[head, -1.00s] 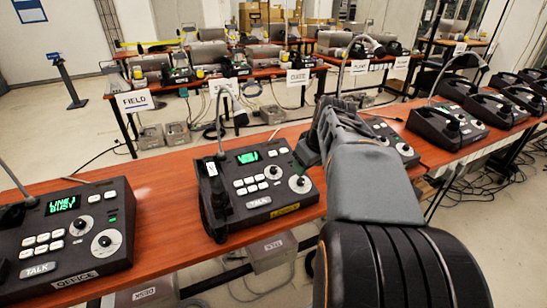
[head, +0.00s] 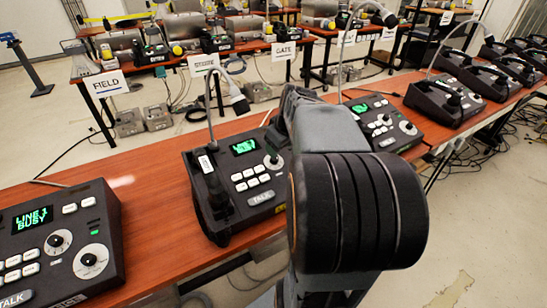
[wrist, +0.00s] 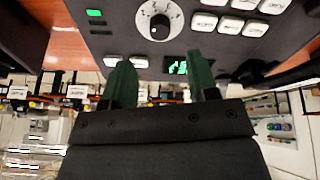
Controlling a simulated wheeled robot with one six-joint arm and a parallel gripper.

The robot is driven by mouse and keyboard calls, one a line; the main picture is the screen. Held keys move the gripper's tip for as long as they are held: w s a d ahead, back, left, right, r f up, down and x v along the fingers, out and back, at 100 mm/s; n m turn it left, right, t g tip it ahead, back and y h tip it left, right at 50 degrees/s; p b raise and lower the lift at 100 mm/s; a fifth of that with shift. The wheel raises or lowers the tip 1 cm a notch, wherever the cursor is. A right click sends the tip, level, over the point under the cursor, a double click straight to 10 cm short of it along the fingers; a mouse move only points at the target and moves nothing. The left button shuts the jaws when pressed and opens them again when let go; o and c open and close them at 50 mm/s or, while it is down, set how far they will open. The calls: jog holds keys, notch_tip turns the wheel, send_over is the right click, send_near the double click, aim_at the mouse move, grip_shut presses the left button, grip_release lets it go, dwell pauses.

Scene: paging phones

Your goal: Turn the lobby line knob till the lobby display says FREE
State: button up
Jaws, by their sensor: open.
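No lobby label is readable in these views. In the head view a dark paging phone (head: 176,271) at left has a green display (head: 33,217) saying LINE 1 BUSY. A middle phone (head: 230,231) has a lit display (head: 244,147) too small to read; my arm covers its right side. A further phone (head: 391,142) stands behind my arm. In the wrist view a black knob on a white dial (wrist: 160,22) lies beyond my gripper (wrist: 162,82). My gripper is open, its green fingers apart and not around the knob. A green display (wrist: 176,68), partly hidden, shows between them.
The phones stand on a long wooden table (head: 153,230). A gooseneck microphone (head: 238,102) rises behind the middle phone, close to my arm. More phones (head: 440,107) fill the far right. Another row with FIELD (head: 106,82) and GATE (head: 284,50) signs is behind.

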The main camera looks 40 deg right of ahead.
jog(key=b+x, duration=0.1)
jog(key=x, duration=0.6)
jog(key=shift+c, duration=0.2)
jog(key=c, duration=0.9)
